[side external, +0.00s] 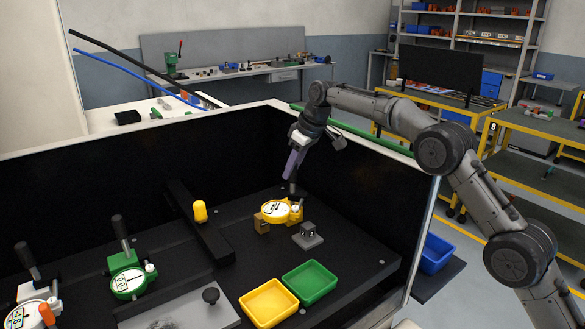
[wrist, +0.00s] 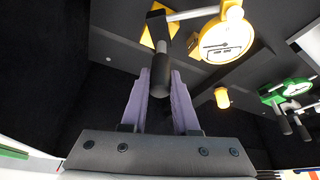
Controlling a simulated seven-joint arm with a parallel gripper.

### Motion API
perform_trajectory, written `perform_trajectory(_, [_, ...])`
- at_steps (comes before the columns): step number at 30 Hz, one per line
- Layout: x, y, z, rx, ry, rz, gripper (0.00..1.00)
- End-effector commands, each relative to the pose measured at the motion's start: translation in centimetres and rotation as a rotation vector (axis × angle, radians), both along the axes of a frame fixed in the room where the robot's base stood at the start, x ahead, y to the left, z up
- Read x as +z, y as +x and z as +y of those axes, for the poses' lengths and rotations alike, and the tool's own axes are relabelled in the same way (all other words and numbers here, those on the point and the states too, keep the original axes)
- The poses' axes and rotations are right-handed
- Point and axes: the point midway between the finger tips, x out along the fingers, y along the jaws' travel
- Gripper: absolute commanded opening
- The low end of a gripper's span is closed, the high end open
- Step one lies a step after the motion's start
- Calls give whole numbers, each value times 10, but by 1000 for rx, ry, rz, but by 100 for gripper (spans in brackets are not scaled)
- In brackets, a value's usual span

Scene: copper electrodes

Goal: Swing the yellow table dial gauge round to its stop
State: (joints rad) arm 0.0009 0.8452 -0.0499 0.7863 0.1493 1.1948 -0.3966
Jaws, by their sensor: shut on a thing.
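The yellow dial gauge (side external: 282,212) sits on the black work surface, its white face up. Its black handle (side external: 292,187) stands up at the back. My gripper (side external: 291,172), with purple fingers, comes down onto this handle from above. In the wrist view the black handle (wrist: 160,66) lies between the fingertips of my gripper (wrist: 160,80), which are shut on it. The gauge face (wrist: 224,40) shows there to the right of the handle, joined by a light rod. A brown block (side external: 262,223) stands at the gauge's left; I cannot tell whether they touch.
A grey block (side external: 308,237) sits just in front of the gauge. A yellow tray (side external: 246,310) and a green tray (side external: 330,284) lie nearer the front. Black walls stand behind.

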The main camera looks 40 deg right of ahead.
Motion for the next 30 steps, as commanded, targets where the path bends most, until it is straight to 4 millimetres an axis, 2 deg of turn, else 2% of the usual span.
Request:
perform_trajectory(6, [0, 0, -1, 194, 1, 0, 0])
perform_trajectory(15, [1, 0, 0, 397, -1, -2, 0])
perform_trajectory(30, [1, 0, 0, 511, -3, -1, 0])
